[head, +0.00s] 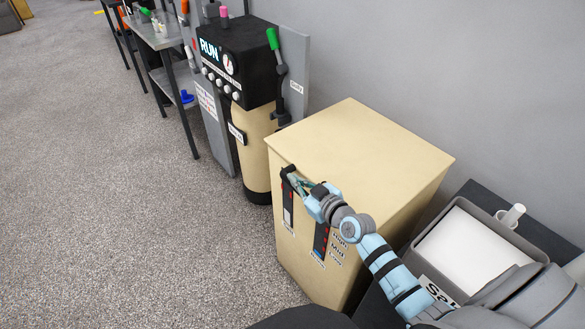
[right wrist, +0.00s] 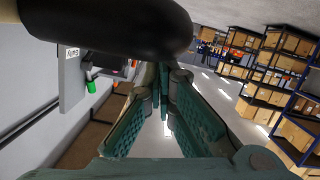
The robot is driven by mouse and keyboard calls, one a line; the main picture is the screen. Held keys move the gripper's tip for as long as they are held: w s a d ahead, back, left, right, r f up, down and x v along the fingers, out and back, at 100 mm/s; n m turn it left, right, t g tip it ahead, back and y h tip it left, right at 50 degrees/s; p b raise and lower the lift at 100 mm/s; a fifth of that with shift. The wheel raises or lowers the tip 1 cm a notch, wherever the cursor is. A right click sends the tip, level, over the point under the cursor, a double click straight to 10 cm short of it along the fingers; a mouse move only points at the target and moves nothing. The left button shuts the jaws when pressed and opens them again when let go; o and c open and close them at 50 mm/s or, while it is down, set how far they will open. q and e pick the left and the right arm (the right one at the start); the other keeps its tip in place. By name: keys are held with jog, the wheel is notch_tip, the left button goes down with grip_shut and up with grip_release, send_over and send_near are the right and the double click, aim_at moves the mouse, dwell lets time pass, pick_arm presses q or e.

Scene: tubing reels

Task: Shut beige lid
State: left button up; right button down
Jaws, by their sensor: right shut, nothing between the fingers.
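The beige lid (head: 350,140) is the flat top of a beige cabinet (head: 300,245). It looks level, and I see no clear gap under its front edge. A black handle (head: 287,170) sticks out at the cabinet's upper front left corner. My right gripper (head: 300,184) is at the front face, just below the lid's front edge and beside the handle. In the right wrist view its green fingers (right wrist: 163,85) come together with nothing seen between them. A large black rounded part (right wrist: 110,25), likely the handle, hangs close above them. I cannot tell if they touch. My left gripper is not in view.
A black and beige machine (head: 238,75) with a green-tipped lever (head: 273,40) stands to the left of the cabinet. A grey bin (head: 470,250) with a white inside is at the right. The grey wall is behind. The floor (head: 120,230) at left is clear.

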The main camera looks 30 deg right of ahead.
jog(key=shift+s+f, duration=0.2)
jog(key=shift+f, duration=0.3)
notch_tip(320, 180, up, 6)
jog(key=p, duration=0.6)
jog(key=f+p+v, duration=0.1)
jog(key=v, duration=0.9)
jog(key=s+a+f+g, duration=0.5)
jog(key=s+a+g, duration=0.1)
jog(key=s, duration=0.2)
jog(key=s+d+m+g+h, duration=0.25)
jog(key=s+g, duration=0.25)
jog(key=s, duration=0.8)
notch_tip(320, 180, down, 22)
jog(key=s+d+m+g, duration=0.1)
jog(key=s+g, duration=0.1)
jog(key=s+d+f+g+b, duration=0.1)
jog(key=s+f, duration=1.1)
jog(key=s, duration=0.2)
jog(key=shift+f+h, duration=0.3)
jog(key=shift+h, duration=0.05)
